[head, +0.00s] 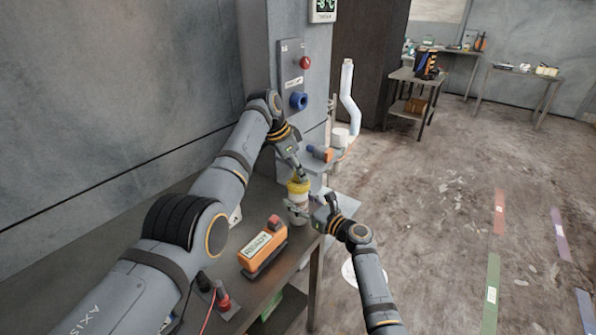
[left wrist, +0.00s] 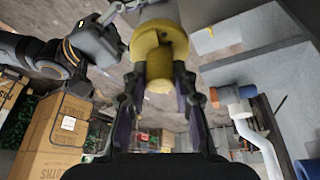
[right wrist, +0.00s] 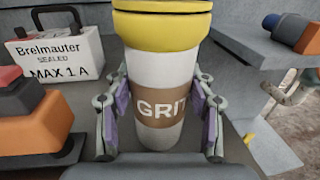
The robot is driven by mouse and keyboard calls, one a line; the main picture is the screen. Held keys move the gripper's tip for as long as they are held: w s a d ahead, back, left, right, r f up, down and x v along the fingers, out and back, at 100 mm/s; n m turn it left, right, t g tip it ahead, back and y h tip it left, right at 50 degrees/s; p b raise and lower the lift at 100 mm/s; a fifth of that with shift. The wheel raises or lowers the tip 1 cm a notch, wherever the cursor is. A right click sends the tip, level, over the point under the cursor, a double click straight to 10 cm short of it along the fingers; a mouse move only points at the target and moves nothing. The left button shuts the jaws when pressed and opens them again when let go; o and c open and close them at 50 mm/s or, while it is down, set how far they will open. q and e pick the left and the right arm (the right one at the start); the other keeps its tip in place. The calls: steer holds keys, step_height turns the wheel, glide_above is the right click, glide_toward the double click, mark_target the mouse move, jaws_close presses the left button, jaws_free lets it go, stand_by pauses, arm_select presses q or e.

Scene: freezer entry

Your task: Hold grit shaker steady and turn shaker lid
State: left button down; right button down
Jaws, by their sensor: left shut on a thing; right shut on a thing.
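The grit shaker (head: 297,207) stands upright near the far right corner of the workbench, a white body with a brown band reading GRIT (right wrist: 160,106). Its yellow lid (head: 299,187) sits on top and also shows in the left wrist view (left wrist: 160,35). My left gripper (head: 302,175) comes from above, its fingers shut on the lid's yellow knob (left wrist: 160,66). My right gripper (head: 309,204) is shut on the shaker body from the side; in the right wrist view its fingers (right wrist: 160,120) flank the brown band. The lid's thread is hidden.
An orange device with a red button (head: 263,246) lies on the bench in front of the shaker. A white sealed box (right wrist: 62,48) stands behind. A blue and orange cylinder (head: 320,153) lies on a shelf beyond. The wall is close on the left; open floor lies right.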

arm_select(q)
steer(key=c, duration=1.1)
jaws_free()
steer(key=shift+o, duration=0.2)
steer(key=v, duration=1.2)
